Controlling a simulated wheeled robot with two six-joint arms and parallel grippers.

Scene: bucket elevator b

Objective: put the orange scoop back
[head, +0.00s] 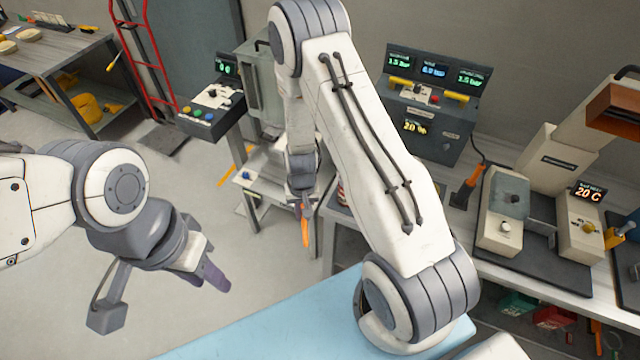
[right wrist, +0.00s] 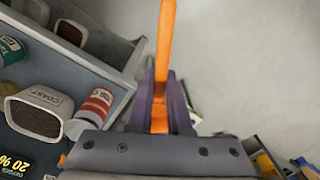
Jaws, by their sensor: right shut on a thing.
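The orange scoop (head: 306,232) is in my right gripper (head: 303,207), hanging down in front of the bench in the head view. In the right wrist view, the scoop (right wrist: 166,45) shows as a long narrow orange bar between the purple fingers of the right gripper (right wrist: 160,105), which are shut on it. I cannot make out a bowl on it. My left gripper (head: 213,275) is empty over the floor at the left; its fingers overlap from this side, so its opening cannot be told.
A control box with lit displays (head: 430,105) stands on the bench. An orange-handled tool (head: 470,183) leans beside it. In the right wrist view, a tub of brown material (right wrist: 40,112) and a red-and-white can (right wrist: 95,105) are at the left. Bare floor (right wrist: 250,60) is at the right.

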